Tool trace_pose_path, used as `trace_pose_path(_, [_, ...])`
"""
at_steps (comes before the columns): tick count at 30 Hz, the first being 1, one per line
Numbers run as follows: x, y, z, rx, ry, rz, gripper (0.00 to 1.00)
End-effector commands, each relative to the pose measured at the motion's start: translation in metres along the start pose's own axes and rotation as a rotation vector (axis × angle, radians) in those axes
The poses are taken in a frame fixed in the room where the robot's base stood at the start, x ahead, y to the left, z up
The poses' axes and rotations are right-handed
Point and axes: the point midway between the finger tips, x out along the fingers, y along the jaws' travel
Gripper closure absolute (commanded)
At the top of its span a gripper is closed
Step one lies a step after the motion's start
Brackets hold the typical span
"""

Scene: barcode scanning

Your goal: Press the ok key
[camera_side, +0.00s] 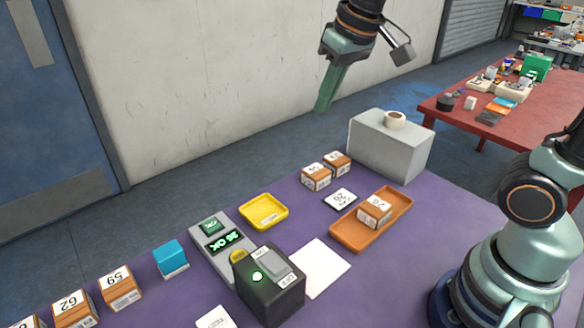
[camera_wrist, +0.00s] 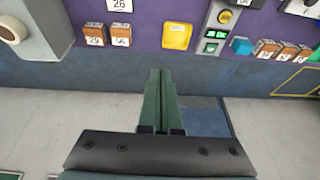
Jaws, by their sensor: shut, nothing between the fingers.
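A grey keypad unit (camera_side: 207,247) lies on the purple table, left of centre. It has a lit display (camera_side: 225,240) with green characters, a green key (camera_side: 211,225) at its far end and a round yellow button (camera_side: 237,256) at its near end. The print on the green key is too small to read surely. In the wrist view the green key (camera_wrist: 211,47) and display (camera_wrist: 215,34) show at upper right. My gripper (camera_side: 322,108) is shut and empty, high above and beyond the table's far side, well apart from the unit. It also shows in the wrist view (camera_wrist: 160,72).
A black scanner box (camera_side: 283,302) with a green light stands beside the unit. A yellow tray (camera_side: 264,211), number card (camera_side: 340,199), and orange tray (camera_side: 345,236) holding a labelled box (camera_side: 375,211) lie to the right. A grey block (camera_side: 380,151) stands at the back right.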

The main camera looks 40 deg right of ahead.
Motion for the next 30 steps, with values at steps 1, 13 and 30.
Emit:
trace_pose_path(1, [0.004, -0.008, -0.010, -0.004, -0.021, -0.003, 1.00])
trace_pose_path(13, [0.043, -0.073, -0.067, 0.001, -0.155, -0.007, 1.00])
trace_pose_path(30, [0.136, -0.172, -0.088, -0.002, -0.320, 0.034, 1.00])
